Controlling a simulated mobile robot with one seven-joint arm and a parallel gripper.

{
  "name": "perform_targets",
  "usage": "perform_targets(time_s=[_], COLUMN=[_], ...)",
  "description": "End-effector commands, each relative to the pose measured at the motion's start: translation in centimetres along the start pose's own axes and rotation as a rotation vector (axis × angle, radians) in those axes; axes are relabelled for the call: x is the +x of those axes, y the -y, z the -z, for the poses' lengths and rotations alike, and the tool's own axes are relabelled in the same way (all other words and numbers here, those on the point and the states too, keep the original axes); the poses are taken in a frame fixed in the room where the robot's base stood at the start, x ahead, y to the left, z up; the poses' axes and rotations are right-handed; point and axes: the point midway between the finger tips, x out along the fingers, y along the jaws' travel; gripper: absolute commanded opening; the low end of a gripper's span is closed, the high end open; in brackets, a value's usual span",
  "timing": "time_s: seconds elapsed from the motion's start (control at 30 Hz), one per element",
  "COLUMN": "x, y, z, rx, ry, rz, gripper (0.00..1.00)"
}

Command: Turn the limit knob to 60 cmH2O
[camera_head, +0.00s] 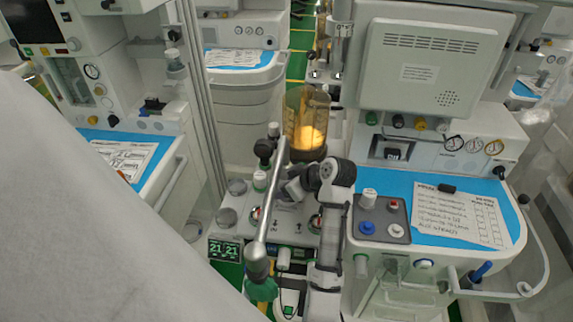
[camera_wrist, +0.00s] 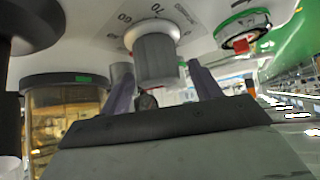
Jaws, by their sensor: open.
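The limit knob is most likely the grey ribbed knob (camera_wrist: 157,58) in the wrist view. A printed scale curves around its base, with numerals such as 60 and 70 partly readable; I cannot tell which value the knob points to. My gripper (camera_wrist: 163,75) is open, one dark finger at the lower left of the knob and one at its lower right. I cannot tell whether either finger touches it. In the head view my gripper (camera_head: 288,190) is at the white panel below the amber canister, and the knob cannot be picked out there.
The amber canister (camera_head: 307,122) stands just behind my gripper. A long grey tube (camera_head: 271,205) passes in front of it. A green-rimmed gauge (camera_wrist: 242,32) is right of the knob in the wrist view. The blue-topped cart (camera_head: 462,210) with paper is at the right.

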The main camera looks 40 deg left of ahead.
Motion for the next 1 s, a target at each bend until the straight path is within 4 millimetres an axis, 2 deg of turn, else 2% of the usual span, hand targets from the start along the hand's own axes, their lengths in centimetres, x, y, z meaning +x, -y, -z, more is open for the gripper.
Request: perform_targets(time_s=[0.2, 0.23, 0.57, 1.0], x=[0.07, 0.06, 0.04, -0.01], y=[0.01, 0.01, 0.02, 0.05], z=[-0.03, -0.03, -0.01, 0.04], rx=[0.0, 0.0, 0.0, 0.082], ry=[0.0, 0.0, 0.0, 0.0], rz=[0.0, 0.0, 0.001, -0.082], gripper=[0.63, 0.6, 0.18, 0.18])
